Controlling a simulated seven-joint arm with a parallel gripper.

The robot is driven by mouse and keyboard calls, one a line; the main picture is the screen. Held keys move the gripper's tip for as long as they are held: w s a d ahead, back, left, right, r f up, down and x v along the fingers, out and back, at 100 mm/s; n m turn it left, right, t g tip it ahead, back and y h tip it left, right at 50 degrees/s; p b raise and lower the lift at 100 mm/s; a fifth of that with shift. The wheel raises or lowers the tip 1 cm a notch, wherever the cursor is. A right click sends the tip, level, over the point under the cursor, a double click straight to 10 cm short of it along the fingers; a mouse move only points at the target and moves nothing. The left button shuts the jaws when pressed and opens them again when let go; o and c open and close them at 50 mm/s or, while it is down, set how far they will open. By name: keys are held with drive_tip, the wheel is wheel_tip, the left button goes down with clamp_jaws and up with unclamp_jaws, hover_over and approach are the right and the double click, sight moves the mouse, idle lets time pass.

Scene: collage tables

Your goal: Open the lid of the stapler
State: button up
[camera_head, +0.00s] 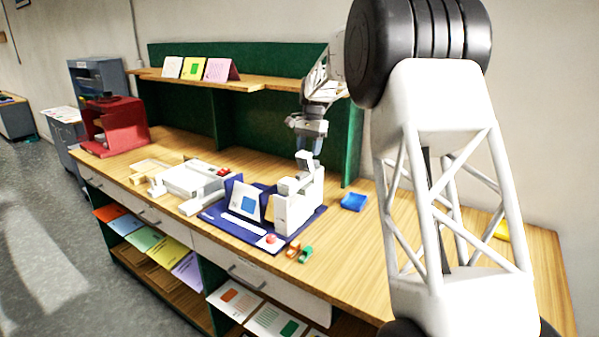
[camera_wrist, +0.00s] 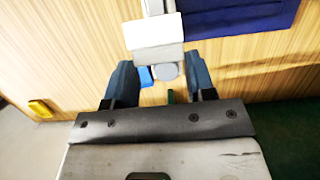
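A white, blocky machine, which I take to be the stapler (camera_head: 296,208), stands on a dark blue mat (camera_head: 222,221). Its narrow upper part rises under my gripper (camera_head: 309,146). I cannot tell how its lid sits. In the wrist view, the stapler's white and grey top (camera_wrist: 155,32) reaches down toward the space between the fingers. A round grey piece and a small blue piece show near that space. My gripper (camera_wrist: 160,82) is open, with its two dark blue fingers wide apart. No contact with the stapler is visible.
A card stand (camera_head: 248,202) is on the mat left of the stapler. A small blue tray (camera_head: 353,202) lies to its right. Small orange and green items (camera_head: 299,252) are in front. A white device (camera_head: 190,180) and red machine (camera_head: 114,126) stand farther left. A shelf (camera_head: 200,80) runs behind.

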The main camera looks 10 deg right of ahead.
drive_tip(key=shift+w+d, duration=0.15)
drive_tip(key=shift+w+d+f+g+y, duration=0.1)
drive_tip(key=shift+w+d+g+y, duration=0.2)
idle(0.3)
idle(0.4)
drive_tip(key=shift+w+d+f, duration=0.25)
drive_tip(key=shift+w+d, duration=0.2)
drive_tip(key=o, duration=0.4)
drive_tip(key=shift+c, duration=0.2)
drive_tip(key=shift+r, duration=3)
